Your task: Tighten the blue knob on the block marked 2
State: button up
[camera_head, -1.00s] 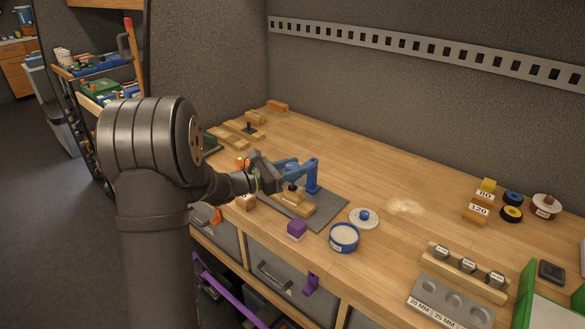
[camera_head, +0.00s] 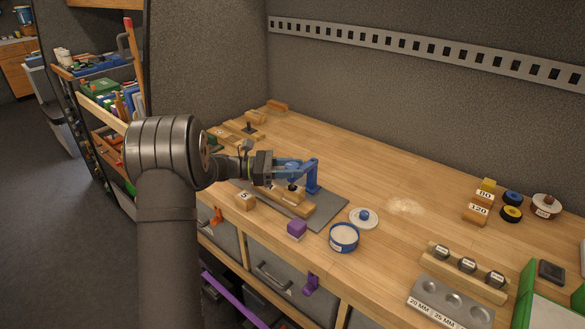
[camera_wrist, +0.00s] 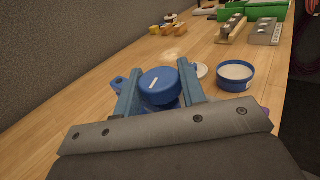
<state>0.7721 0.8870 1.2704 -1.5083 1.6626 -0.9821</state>
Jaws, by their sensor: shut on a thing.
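The blue knob (camera_wrist: 160,86), a round cap with a white line on top, sits between the two blue fingers of my gripper (camera_wrist: 160,92) in the wrist view. My gripper (camera_head: 290,171) is shut on the knob, reaching in from the left at the blue clamp frame (camera_head: 312,177) in the head view. The clamp stands on a grey plate (camera_head: 325,216), with wooden pieces (camera_head: 297,207) below the knob. My gripper covers much of the knob in the head view. No number 2 is readable here; a small wooden block marked 5 (camera_head: 244,202) stands to the left.
A purple block (camera_head: 297,229), an open blue tin (camera_head: 344,238) and its lid with a blue knob (camera_head: 364,216) stand near the plate. More wooden blocks (camera_head: 228,136) lie behind my arm.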

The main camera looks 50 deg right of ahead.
aim_at(292, 165)
jog(key=shift+m+g+y, duration=1.5)
jog(key=shift+m+y, duration=0.5)
jog(key=shift+y, duration=0.6)
jog(key=shift+r, duration=0.1)
jog(key=o, duration=1)
jog(key=shift+c, duration=0.2)
jog(key=shift+r, duration=0.1)
jog(key=shift+r, duration=0.35)
notch_tip(292, 165, up, 3)
jog(key=shift+r, duration=0.1)
jog(key=s+r, duration=0.6)
jog(key=s, duration=0.5)
jog(key=shift+s+a+r, duration=0.25)
jog(key=shift+s+r, duration=0.1)
jog(key=shift+r, duration=0.05)
